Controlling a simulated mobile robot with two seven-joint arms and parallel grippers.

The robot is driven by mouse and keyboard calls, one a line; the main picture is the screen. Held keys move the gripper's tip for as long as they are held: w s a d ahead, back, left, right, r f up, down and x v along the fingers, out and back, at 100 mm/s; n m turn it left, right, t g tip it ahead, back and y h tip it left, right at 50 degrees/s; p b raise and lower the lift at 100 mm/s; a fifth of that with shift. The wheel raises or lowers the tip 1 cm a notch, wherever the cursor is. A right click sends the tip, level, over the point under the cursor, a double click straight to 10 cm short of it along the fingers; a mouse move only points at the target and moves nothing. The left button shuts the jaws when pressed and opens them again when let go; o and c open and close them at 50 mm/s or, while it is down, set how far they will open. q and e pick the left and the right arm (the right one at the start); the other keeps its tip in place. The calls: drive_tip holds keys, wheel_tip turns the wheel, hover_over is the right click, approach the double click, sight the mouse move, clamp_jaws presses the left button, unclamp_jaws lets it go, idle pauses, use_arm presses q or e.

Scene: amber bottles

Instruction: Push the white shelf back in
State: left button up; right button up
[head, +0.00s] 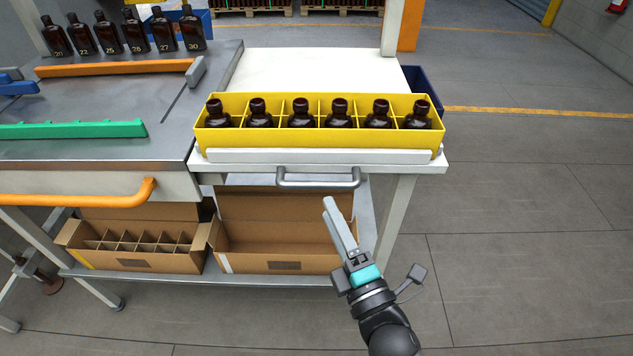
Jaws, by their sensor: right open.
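The white shelf (310,157) carries a long yellow crate near its front edge, just behind a low white front lip. A grey metal bar handle (318,183) is fixed below the shelf's front edge. The yellow crate (318,143) is divided into compartments, with a dark amber bottle (301,115) standing in each. My right gripper (329,207) is in front of the shelf, below and close to the right part of the handle. It is open and empty, its fingers pointing up and away from me. I cannot tell whether it touches the handle. My left gripper is not in view.
A grey worktop (110,100) with orange and green rails adjoins on the left; several numbered bottles stand at its back. An orange handle (80,197) projects at its front. Open cardboard boxes (270,255) sit on a lower shelf. The floor (530,220) to the right is clear.

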sight(316, 182)
drive_tip(key=x, duration=0.7)
drive_tip(key=shift+w+a, duration=0.1)
drive_tip(key=shift+w, duration=0.15)
drive_tip(key=shift+c, duration=0.2)
clamp_jaws()
idle(1.0)
